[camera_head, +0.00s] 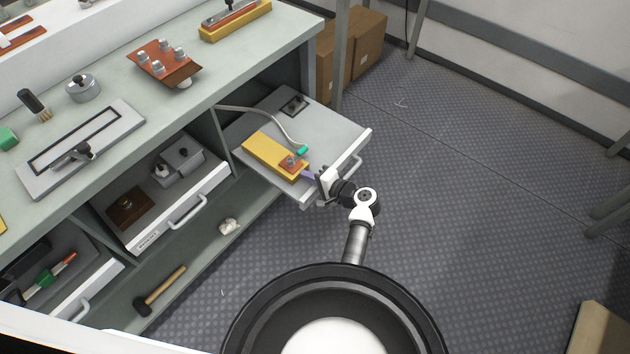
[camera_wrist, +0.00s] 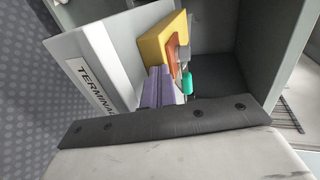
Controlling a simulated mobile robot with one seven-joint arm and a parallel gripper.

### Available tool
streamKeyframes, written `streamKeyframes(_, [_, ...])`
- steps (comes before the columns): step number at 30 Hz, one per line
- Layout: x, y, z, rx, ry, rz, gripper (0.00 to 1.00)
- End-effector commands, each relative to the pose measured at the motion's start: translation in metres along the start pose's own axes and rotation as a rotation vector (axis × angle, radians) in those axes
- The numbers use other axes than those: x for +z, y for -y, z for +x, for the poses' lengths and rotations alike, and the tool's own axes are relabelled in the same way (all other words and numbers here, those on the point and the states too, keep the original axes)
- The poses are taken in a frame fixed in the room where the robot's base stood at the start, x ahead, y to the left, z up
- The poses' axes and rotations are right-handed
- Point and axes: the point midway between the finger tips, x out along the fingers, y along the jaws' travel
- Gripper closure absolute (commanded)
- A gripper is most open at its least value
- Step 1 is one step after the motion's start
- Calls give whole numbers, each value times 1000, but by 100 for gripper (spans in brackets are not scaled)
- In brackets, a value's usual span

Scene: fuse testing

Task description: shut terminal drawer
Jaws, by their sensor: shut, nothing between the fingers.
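The terminal drawer (camera_head: 331,132) is the rightmost drawer under the bench and is pulled far out. Its front (camera_wrist: 80,50) shows a label beginning "TERMINA" in the wrist view. A white bar handle (camera_head: 350,168) is on its front. My gripper (camera_head: 308,174) is at the near end of the drawer front, by the yellow block. Its purple fingers (camera_wrist: 159,84) are together and empty, reaching over the drawer's front edge beside the block. I cannot tell whether they touch the drawer or block. The rest of the label is hidden by my wrist.
In the drawer lie a yellow block (camera_head: 262,151) with a copper piece, a grey cable with a green end (camera_head: 302,150), and a dark part (camera_head: 293,105). The middle drawer (camera_head: 212,178) is also out. Cardboard boxes (camera_head: 352,45) stand behind.

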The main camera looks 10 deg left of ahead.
Motion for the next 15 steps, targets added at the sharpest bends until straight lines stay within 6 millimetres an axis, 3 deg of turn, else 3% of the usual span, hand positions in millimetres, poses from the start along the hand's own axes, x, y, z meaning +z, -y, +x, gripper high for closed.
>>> streamKeyframes(15, [1, 39, 134, -4, 5, -9, 100])
